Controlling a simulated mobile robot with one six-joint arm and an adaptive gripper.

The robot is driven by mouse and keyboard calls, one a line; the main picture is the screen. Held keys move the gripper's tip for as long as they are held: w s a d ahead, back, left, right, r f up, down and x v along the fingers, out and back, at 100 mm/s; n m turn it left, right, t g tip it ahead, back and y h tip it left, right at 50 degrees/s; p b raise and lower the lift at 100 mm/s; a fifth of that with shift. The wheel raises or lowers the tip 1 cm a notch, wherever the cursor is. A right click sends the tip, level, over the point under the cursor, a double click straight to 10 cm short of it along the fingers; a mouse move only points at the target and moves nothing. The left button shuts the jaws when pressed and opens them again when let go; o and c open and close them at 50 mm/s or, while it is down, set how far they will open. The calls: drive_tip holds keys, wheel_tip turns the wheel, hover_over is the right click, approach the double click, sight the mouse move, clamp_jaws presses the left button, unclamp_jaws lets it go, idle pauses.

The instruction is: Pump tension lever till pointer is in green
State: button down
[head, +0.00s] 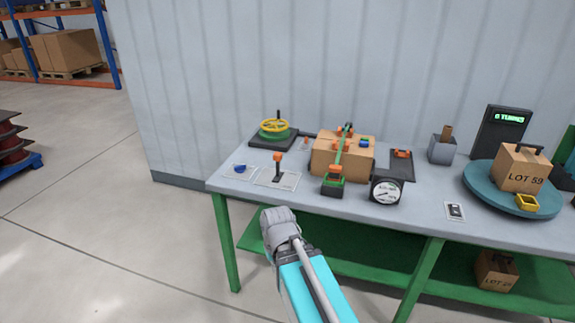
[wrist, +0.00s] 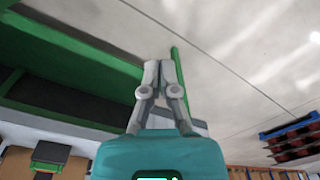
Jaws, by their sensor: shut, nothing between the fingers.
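A short upright lever with an orange top (head: 277,167) stands on a pale plate at the table's left front. A cardboard box (head: 326,158) with a green strap over it sits to its right, with a green and orange tensioner (head: 333,184) at the front. A round white dial gauge (head: 387,191) stands right of that; its pointer and any green zone are too small to read. In the wrist view my gripper (wrist: 160,64) is shut and empty, with open floor behind it. In the head view my arm is low, in front of the table, and the fingers are not clearly seen.
A yellow handwheel (head: 273,126) stands at the table's back left. A blue turntable (head: 512,193) with a box is at the right. A green leg (head: 226,243) and lower shelf (head: 345,258) are near my arm.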

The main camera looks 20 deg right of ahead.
drive_tip(key=w+a+t+y+b, duration=0.35)
drive_tip(key=w+a+t, duration=0.2)
drive_tip(key=w, duration=0.75)
drive_tip(key=w+a+r+m+t+b, duration=0.1)
drive_tip(key=w+r+m+t+b, duration=0.1)
drive_tip(key=w+r+m+t, duration=0.45)
drive_tip(key=w+a+r+m+t+b, duration=0.1)
drive_tip(key=w+r+t+b, duration=0.15)
drive_tip(key=w, duration=0.65)
drive_tip(key=m+h+b, duration=0.4)
drive_tip(key=m+h, duration=1)
drive_tip(key=m, duration=0.4)
approach(276, 159)
drive_tip(key=v, duration=0.6)
drive_tip(key=shift+a+r, duration=0.2)
drive_tip(key=shift+w+d, duration=0.1)
drive_tip(key=shift+w, duration=0.05)
drive_tip(key=x, duration=1.3)
drive_tip(key=shift+w+d+f, duration=0.1)
drive_tip(key=shift+d, duration=0.15)
drive_tip(key=shift+w+d, duration=0.1)
